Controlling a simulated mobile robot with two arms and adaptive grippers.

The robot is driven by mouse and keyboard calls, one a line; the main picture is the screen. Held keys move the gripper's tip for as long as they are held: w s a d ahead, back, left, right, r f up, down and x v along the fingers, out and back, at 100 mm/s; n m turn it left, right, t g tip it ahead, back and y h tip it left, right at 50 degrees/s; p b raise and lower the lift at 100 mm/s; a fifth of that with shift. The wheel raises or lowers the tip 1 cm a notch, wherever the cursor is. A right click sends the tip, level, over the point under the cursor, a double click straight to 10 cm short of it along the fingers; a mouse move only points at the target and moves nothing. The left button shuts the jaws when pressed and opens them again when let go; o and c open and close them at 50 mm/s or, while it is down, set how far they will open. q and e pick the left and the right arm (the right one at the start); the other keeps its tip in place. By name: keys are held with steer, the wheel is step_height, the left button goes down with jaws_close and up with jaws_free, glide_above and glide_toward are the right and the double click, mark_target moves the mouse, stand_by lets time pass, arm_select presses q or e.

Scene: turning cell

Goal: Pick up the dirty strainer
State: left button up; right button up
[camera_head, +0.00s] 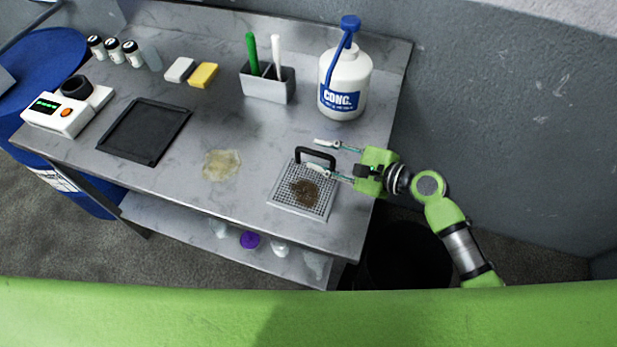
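The dirty strainer (286,190) is a square, perforated grey tray with a black arched handle (317,152) at its back edge. A brown stain of dirt (305,192) covers its middle. It lies at the front right of the metal bench. My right gripper (315,155), green with pale fingers, comes in from the right and is open. One finger shows beyond the handle and the other on its near side, over the strainer. I cannot tell whether either finger touches the handle. My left gripper is out of view.
On the bench (250,135), a large white bottle with a blue pump (345,88) stands behind my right gripper. A holder with brushes (268,84), sponges (203,75), a black tray (145,130) and a white device (60,113) stand further left. A yellowish stain (221,165) lies left of the strainer.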

steer(key=x, duration=0.2)
steer(key=shift+w+a+f, duration=0.1)
steer(key=shift+w+a, duration=0.1)
jaws_close()
